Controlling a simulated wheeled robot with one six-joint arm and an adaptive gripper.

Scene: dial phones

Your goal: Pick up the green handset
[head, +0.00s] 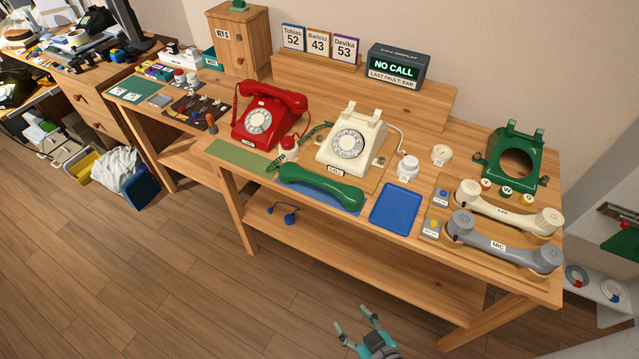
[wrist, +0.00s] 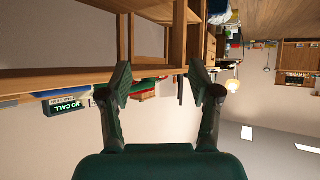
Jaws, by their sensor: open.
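The green handset (head: 321,187) lies near the front edge of the wooden table, in front of the cream phone (head: 350,143), partly over a blue mat. A green coiled cord (head: 306,139) runs by its left end. My gripper (head: 356,316) is at the bottom of the head view, in front of the table and well apart from the handset. Its fingers are spread and hold nothing.
A red phone (head: 264,112) stands left of the cream phone. A blue tray (head: 395,205) lies right of the handset. A cream handset (head: 508,211), a grey handset (head: 503,243) and a green phone body (head: 514,156) sit at the right. A lower shelf (head: 375,266) is under the tabletop. The floor in front is clear.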

